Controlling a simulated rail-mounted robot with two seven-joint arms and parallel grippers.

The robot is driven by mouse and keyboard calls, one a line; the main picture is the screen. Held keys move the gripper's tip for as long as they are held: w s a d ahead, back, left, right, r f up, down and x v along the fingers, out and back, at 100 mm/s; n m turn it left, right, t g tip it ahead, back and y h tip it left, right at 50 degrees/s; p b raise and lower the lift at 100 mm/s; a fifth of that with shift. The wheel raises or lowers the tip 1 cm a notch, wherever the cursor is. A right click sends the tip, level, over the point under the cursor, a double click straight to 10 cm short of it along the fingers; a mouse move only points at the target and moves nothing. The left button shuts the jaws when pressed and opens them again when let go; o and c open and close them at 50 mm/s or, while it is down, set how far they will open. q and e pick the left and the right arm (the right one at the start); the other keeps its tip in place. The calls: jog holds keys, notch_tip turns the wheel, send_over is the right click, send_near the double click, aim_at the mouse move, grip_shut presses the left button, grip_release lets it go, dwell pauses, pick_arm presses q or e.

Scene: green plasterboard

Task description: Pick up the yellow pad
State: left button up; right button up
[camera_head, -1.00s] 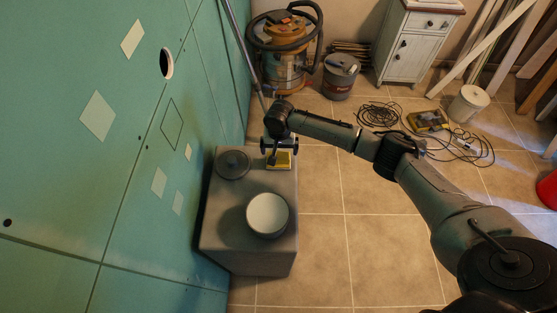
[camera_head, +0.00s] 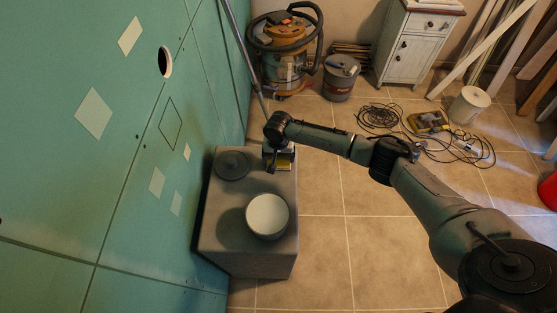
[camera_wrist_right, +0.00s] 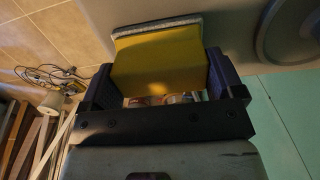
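The yellow pad (camera_head: 285,161) is at the far right edge of the top of a grey block (camera_head: 228,208), partly covered by my right gripper (camera_head: 279,158). In the right wrist view the yellow pad (camera_wrist_right: 160,62) shows its yellow face, with a grey-white layer along its far edge. The fingers of my right gripper (camera_wrist_right: 160,80) stand on both sides of the pad, against its sides with no clear gap. I cannot tell whether the pad touches the block. My left gripper is not in view.
A white round container (camera_head: 267,215) and a dark round lid (camera_head: 232,164) are on the block near the pad. A green plasterboard wall (camera_head: 130,140) runs along the left. Tiled floor (camera_head: 330,240) is open to the right; a vacuum cleaner (camera_head: 284,62) stands behind.

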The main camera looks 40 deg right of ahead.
jog(key=shift+c, duration=1.4)
jog(key=shift+r, duration=0.55)
jog(key=r, duration=0.1)
jog(key=r+p, duration=0.1)
jog(key=r, duration=0.1)
jog(key=shift+s+d+r, duration=0.3)
jog(key=shift+s+r, duration=0.1)
jog(key=s+d+r+p, duration=0.2)
jog(key=s+d+r, duration=0.2)
jog(key=s, duration=0.5)
notch_tip(320, 180, up, 2)
jog(key=shift+s+d+r, duration=0.1)
jog(key=shift+s+d, duration=0.05)
jog(key=shift+s, duration=0.2)
